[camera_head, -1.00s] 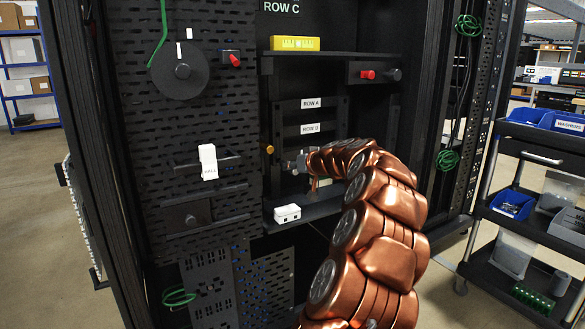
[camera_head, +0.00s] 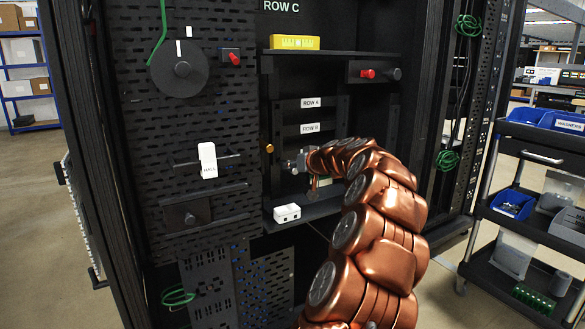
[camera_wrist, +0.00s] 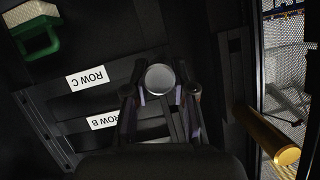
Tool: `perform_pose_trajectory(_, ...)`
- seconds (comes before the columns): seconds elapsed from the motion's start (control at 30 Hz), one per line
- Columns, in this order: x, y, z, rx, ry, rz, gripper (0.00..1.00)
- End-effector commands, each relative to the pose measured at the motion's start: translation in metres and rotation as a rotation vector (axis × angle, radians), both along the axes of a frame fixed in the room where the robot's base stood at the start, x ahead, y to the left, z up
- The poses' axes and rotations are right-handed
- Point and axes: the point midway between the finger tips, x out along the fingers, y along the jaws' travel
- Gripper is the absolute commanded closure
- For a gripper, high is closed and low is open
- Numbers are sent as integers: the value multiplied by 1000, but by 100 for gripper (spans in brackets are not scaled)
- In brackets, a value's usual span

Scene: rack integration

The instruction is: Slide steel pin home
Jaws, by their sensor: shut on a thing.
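The steel pin (camera_wrist: 159,78) shows in the wrist view as a round grey end face between the two fingers. My gripper (camera_wrist: 160,92) is shut on it, with one finger on each side. In the head view my gripper (camera_head: 291,165) is inside the rack bay, below the ROW B label and just right of the brass pin. I cannot make out the steel pin there. The brass pin (camera_head: 269,148) sticks out at the bay's left side; in the wrist view it lies lower right (camera_wrist: 272,138), apart from my fingers. The steel pin's far end and any hole for it are hidden.
A small white box (camera_head: 287,213) stands on the shelf below my gripper. The perforated panel (camera_head: 140,130) with a round disc (camera_head: 180,69) borders the bay on the left. A yellow block (camera_head: 294,42) sits on the upper shelf. A cart (camera_head: 520,235) with blue bins stands at right.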

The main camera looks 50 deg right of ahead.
Motion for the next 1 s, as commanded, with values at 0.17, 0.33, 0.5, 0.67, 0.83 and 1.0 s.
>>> perform_pose_trajectory(0.17, 0, 0, 0, -1, 0, 0, 100)
perform_pose_trajectory(0.33, 0, 0, 0, -2, 0, 1, 100)
perform_pose_trajectory(0.5, 1, 0, 0, -2, 0, 1, 100)
perform_pose_trajectory(0.67, 4, -1, 0, -2, 0, 1, 100)
perform_pose_trajectory(0.83, 7, -3, 1, -2, 0, -1, 100)
perform_pose_trajectory(1.0, 10, -4, 1, -2, 0, -1, 100)
